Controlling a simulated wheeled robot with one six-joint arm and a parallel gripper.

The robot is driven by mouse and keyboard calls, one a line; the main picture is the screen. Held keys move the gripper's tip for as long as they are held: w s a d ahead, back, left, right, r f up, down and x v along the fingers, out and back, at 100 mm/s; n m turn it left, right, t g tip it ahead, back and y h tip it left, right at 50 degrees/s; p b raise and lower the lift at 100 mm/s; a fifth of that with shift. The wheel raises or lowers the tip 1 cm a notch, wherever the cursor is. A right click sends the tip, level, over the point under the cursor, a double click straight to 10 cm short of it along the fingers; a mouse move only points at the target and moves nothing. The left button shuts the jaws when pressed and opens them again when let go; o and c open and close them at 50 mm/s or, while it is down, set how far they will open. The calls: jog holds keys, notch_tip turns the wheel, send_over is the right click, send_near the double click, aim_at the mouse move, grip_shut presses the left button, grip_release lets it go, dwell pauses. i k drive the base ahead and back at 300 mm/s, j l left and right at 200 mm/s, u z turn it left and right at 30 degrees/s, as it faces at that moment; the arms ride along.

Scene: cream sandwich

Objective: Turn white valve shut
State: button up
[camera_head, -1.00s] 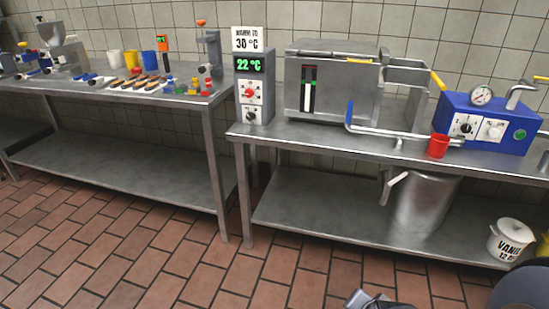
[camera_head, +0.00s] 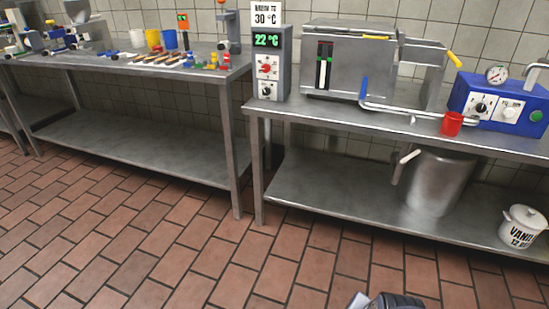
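A white lever handle (camera_head: 410,156), which looks like the white valve, sits just below the right worktop, at the upper left of a steel pot (camera_head: 438,182). It slants up to the right, and a grey pipe piece hangs beside it. I cannot tell from its angle whether the valve is open or shut. My gripper (camera_head: 385,301) shows only as a dark and grey part at the bottom edge, low in front of the shelf and well apart from the handle. Its fingers are cut off or unclear.
A blue lever (camera_head: 364,89) and a red cup (camera_head: 452,124) are at the pipe on the right worktop (camera_head: 345,118). A steel tank (camera_head: 345,65), a blue control box (camera_head: 500,103) and a display reading 22 °C (camera_head: 267,41) stand there. A white bucket (camera_head: 522,226) is below. The tiled floor is clear.

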aim_at(403, 160)
jog(key=k+l+u, duration=0.1)
jog(key=i+l+z, duration=0.2)
jog(key=z, duration=0.25)
jog(key=i+l+z, duration=0.1)
jog(key=i+z, duration=0.15)
jog(key=z, duration=0.15)
jog(key=i+z, duration=0.2)
jog(key=z, duration=0.25)
